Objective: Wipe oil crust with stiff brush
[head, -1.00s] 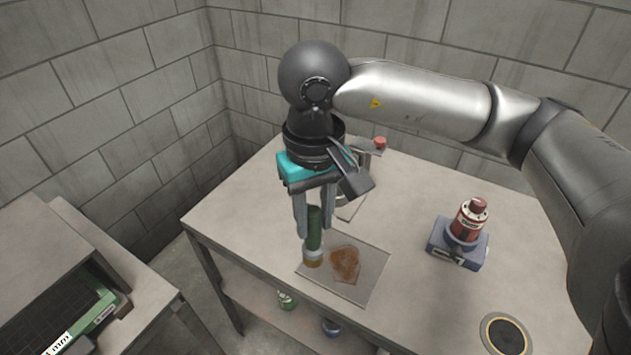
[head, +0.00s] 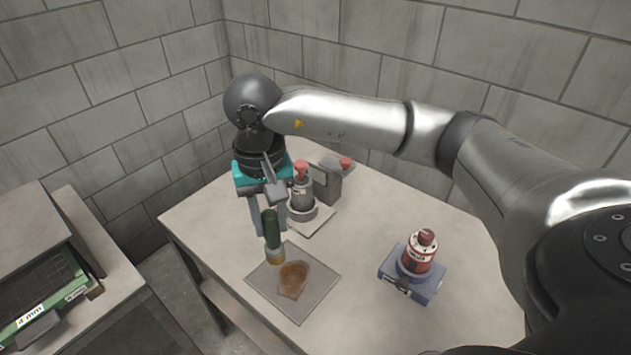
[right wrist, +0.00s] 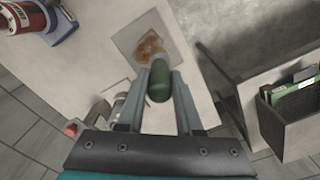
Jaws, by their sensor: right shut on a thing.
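The stiff brush (head: 272,230), with a green handle and a pale tan lower end, is held upright in my right gripper (head: 268,222). A brown oil crust (head: 293,279) lies on the plate, just right of the brush. In the right wrist view the green handle end (right wrist: 159,82) sits between the fingers, with the crust (right wrist: 150,48) and plate (right wrist: 128,42) beyond. My left gripper is not in view.
A red bottle (head: 420,253) stands on a blue-grey base (head: 411,277) to the right. Behind the brush are a grey device with a red top (head: 301,190) and a grey block (head: 327,184). A side cabinet (head: 112,265) with green-edged trays stands left, across a gap from the table (head: 205,225).

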